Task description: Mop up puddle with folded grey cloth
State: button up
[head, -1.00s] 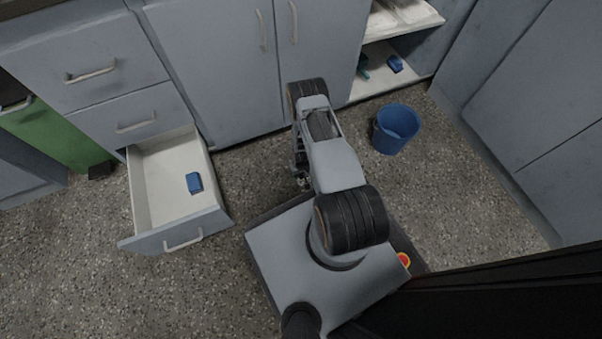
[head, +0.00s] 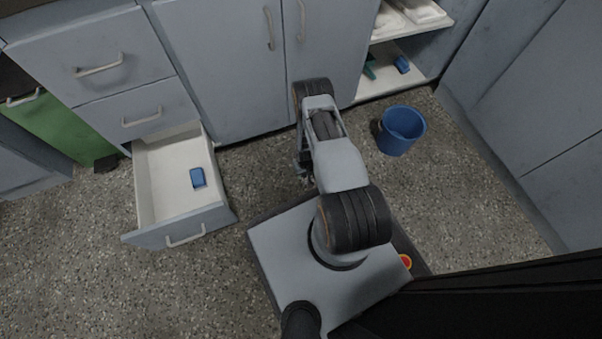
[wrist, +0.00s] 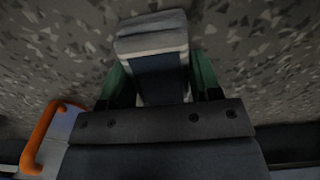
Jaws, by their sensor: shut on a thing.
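In the wrist view my gripper (wrist: 158,82) has green fingers on either side of a folded grey cloth (wrist: 150,26) with a pale band and a darker part below it. The fingers are shut on the cloth, which sticks out past them above the speckled floor. Its gap from the floor cannot be told. In the head view my arm reaches toward the cupboards, and its own links mostly hide the gripper and the cloth. I cannot make out the puddle in either view.
An open drawer (head: 184,234) with a blue item (head: 198,177) juts out at the left. A blue bucket (head: 400,131) stands on the floor to the right of my arm. Cupboard doors (head: 222,70) and an open shelf (head: 425,65) line the back. An orange handle (wrist: 38,140) shows in the wrist view.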

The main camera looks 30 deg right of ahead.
jog(key=shift+s+d, duration=0.1)
jog(key=shift+d, duration=0.2)
jog(key=shift+r+p, duration=2.55)
jog(key=shift+r, duration=0.9)
